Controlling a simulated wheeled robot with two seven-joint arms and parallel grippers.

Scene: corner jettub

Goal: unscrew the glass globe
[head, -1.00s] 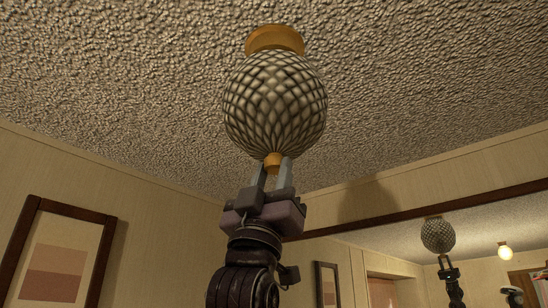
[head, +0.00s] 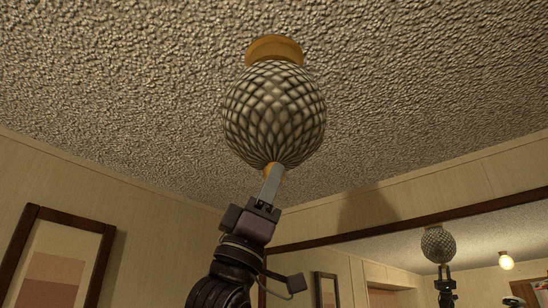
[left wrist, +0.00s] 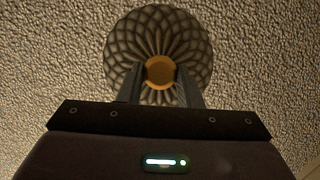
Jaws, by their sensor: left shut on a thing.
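The glass globe (head: 273,113) is round, with a dark diamond lattice pattern. It hangs below a round orange-brown ceiling mount (head: 274,48), with no clear gap between them. My left gripper (head: 272,173) is under the globe, shut on the small orange knob (head: 266,169) at its bottom, and is seen nearly edge-on. In the left wrist view, the globe (left wrist: 181,32) is seen from below, with the knob (left wrist: 160,72) between the two fingers. My right gripper is not in view.
The textured ceiling (head: 420,90) is close around the globe. A large mirror (head: 390,250) on the right wall reflects the globe, my arm and a lit bulb. A framed picture (head: 50,265) hangs on the left wall.

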